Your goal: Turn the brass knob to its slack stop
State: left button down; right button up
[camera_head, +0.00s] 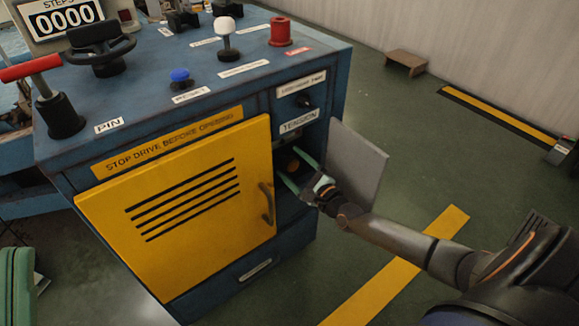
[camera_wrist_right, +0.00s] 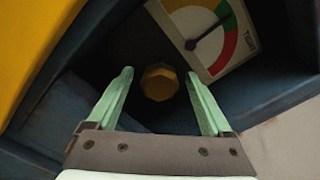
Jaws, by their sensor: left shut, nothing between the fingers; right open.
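The brass knob (camera_wrist_right: 160,82) is faceted and sits on the dark back wall of the open tension compartment. It also shows in the head view (camera_head: 294,166), small and dim. My right gripper (camera_head: 294,170) reaches into the compartment from the right. In the right wrist view, its two pale green fingers (camera_wrist_right: 160,76) are open, one on each side of the knob, with visible gaps. I cannot tell how deep the tips are relative to the knob. A gauge (camera_wrist_right: 215,40) above right of the knob has yellow, green and red bands; its dark needle points toward the green.
The small grey door (camera_head: 357,165) stands open just right of my right gripper. A shut yellow door (camera_head: 185,205) with a handle lies left of the compartment. Levers and knobs stand on the blue cabinet top (camera_head: 150,75). Floor to the right is mostly clear.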

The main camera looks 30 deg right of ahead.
jog(key=shift+w+a, duration=0.1)
jog(key=shift+w, duration=0.65)
grip_shut()
